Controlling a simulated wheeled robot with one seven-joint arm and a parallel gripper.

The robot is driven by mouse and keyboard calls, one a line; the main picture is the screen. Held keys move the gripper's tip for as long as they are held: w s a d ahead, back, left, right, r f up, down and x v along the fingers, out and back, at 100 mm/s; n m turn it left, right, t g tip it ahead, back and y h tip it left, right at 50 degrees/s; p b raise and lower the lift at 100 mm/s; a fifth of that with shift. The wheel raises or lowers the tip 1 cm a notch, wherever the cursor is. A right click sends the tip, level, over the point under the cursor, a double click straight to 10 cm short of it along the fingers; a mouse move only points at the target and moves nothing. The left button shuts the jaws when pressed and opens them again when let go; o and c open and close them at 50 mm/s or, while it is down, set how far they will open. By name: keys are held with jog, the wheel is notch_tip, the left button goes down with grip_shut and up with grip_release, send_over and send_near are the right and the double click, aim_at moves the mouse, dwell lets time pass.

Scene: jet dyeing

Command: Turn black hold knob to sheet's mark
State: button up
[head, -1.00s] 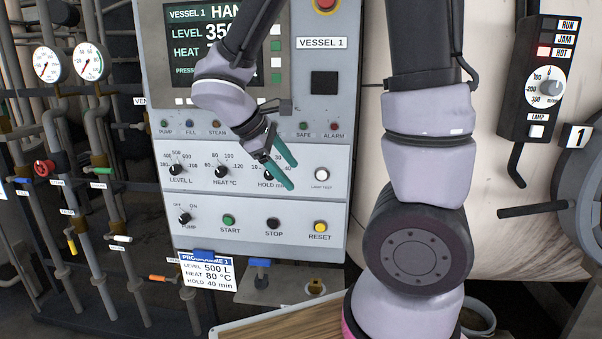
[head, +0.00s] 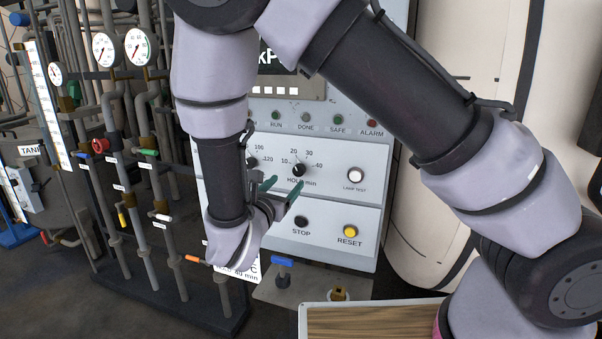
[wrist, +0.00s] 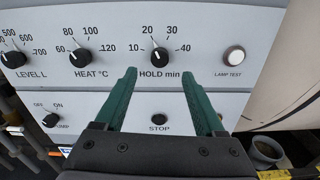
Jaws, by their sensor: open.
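The black HOLD min knob (head: 298,170) sits on the grey control panel, with marks 10, 20, 30 and 40 around it. In the wrist view the knob (wrist: 160,55) has its white pointer up and slightly left, roughly toward 20. My gripper (head: 283,188) is open and empty, its green fingers just below and in front of the knob. In the wrist view the fingertips (wrist: 158,73) straddle the area under the knob, apart from it.
The HEAT knob (wrist: 80,57) and LEVEL knob (wrist: 13,59) are to the left of HOLD. The white LAMP TEST button (head: 355,175) is right. Below are the black STOP button (head: 301,221) and yellow RESET button (head: 350,231). Pipes with valves stand at left.

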aim_at(297, 170)
jog(key=x, duration=0.8)
jog(key=shift+c, duration=0.4)
grip_shut()
